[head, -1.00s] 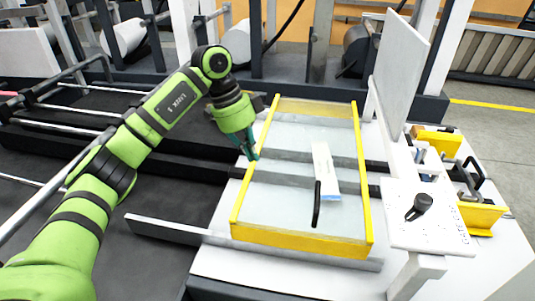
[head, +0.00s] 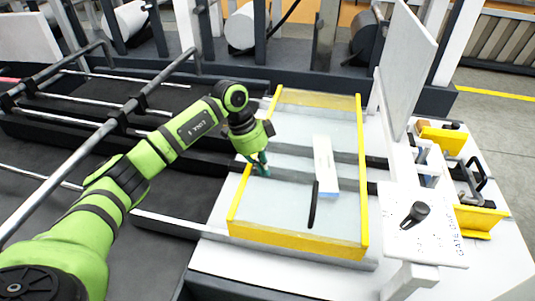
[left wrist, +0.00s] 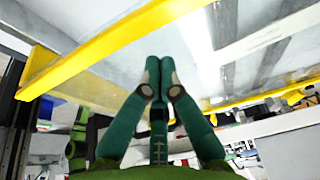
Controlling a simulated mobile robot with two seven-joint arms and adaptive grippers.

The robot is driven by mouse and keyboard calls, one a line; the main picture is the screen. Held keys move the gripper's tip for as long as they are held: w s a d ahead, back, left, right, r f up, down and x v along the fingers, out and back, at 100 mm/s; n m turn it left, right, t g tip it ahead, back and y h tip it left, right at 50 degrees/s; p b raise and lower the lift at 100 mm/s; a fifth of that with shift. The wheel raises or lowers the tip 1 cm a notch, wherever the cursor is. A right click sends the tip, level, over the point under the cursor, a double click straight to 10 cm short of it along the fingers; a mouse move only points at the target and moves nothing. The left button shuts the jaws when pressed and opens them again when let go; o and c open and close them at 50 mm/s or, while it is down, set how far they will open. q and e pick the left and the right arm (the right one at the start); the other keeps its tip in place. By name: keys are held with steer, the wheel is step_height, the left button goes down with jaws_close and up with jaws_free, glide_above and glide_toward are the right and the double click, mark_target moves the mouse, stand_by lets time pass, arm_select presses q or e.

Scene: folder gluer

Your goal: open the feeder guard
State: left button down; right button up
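The feeder guard (head: 300,239) is a clear panel in a yellow frame. It lies down flat over the feeder bed in the head view, with a black bar handle (head: 314,205) near its front. My left gripper (head: 262,170) is just inside the guard's left rail, above the clear panel and left of the handle. In the left wrist view its teal fingers (left wrist: 160,66) have their tips together with nothing seen between them. The yellow frame (left wrist: 110,42) crosses that view at upper left. I cannot tell whether the fingertips touch the panel. My right gripper is not in view.
A white and pale blue carton piece (head: 325,165) shows within the guard's outline. A white panel with a black knob (head: 415,213) stands to the right, near yellow brackets (head: 478,221). An upright white plate (head: 405,70) rises behind it. Metal rails (head: 95,142) lie left.

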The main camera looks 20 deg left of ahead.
mark_target(256, 173)
arm_select(q)
steer(key=shift+s+a+r, duration=0.1)
steer(key=shift+s+a, duration=0.05)
steer(key=shift+a, duration=0.9)
steer(key=shift+s+a, duration=0.15)
steer(key=shift+a, duration=0.3)
steer(key=s+a, duration=0.2)
steer(key=a, duration=1)
steer(key=s+a+b, duration=0.1)
steer(key=s+a, duration=0.2)
steer(key=a, duration=1)
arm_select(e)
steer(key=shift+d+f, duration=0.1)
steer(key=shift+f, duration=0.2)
